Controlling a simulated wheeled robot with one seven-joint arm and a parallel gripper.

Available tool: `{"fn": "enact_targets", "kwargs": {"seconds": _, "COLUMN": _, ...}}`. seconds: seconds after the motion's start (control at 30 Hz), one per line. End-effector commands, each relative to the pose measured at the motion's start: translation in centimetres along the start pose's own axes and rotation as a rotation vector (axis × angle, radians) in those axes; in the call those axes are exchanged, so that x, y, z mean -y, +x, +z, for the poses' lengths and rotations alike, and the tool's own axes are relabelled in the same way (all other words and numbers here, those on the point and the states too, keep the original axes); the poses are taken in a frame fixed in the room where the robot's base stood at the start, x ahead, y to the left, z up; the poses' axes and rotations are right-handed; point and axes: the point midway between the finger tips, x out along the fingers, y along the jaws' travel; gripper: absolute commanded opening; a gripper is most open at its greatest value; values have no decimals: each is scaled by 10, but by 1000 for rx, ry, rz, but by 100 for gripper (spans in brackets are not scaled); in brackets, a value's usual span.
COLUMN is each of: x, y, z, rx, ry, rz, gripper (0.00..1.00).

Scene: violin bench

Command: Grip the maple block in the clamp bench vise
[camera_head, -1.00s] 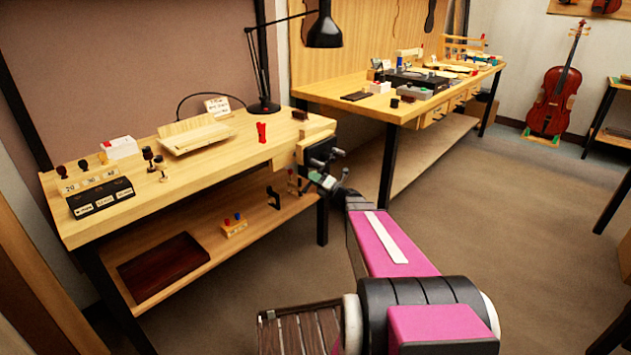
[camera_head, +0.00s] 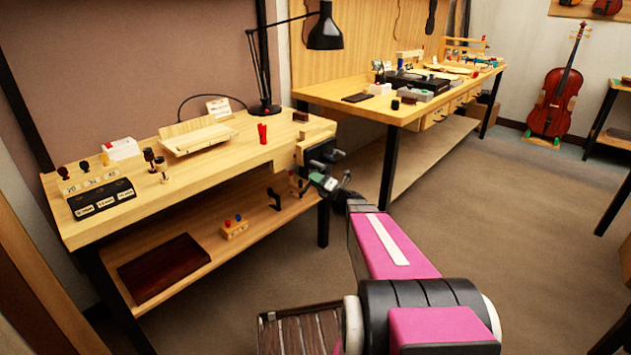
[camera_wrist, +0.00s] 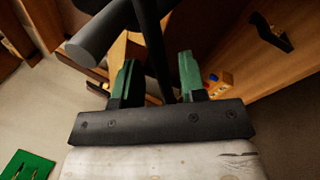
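The vise (camera_head: 318,152) is at the right end of the near bench, with a pale wooden jaw and black metal parts. In the wrist view, its thick black bar (camera_wrist: 97,36) and a thin dark rod (camera_wrist: 153,48) show close up. My gripper (camera_head: 330,182) is just below and in front of the vise. Its green fingers (camera_wrist: 158,82) are apart, and the rod passes between them in the picture; contact cannot be told. I cannot tell the maple block apart from the pale wood at the vise.
The near bench (camera_head: 215,170) carries a lamp (camera_head: 265,107), a wooden stand (camera_head: 200,138) and small tools. A lower shelf (camera_head: 205,250) holds a dark tray (camera_head: 165,268) and a small block with coloured knobs (camera_head: 234,229). Open floor (camera_head: 500,225) lies to the right.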

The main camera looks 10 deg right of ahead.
Motion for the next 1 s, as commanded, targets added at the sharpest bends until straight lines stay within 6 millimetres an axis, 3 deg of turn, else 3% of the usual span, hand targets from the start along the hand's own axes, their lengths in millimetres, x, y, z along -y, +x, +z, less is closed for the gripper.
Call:
{"fn": "enact_targets", "kwargs": {"seconds": 0.53, "x": -1, "y": -90, "z": 0, "rx": 2, "ry": 0, "rz": -2, "gripper": 38}}
{"fn": "enact_targets", "kwargs": {"seconds": 0.73, "x": -1, "y": -105, "z": 0, "rx": 1, "ry": 1, "rz": -1, "gripper": 38}}
{"fn": "enact_targets", "kwargs": {"seconds": 1.0, "x": 0, "y": -106, "z": 0, "rx": 0, "ry": 1, "rz": 0, "gripper": 38}}
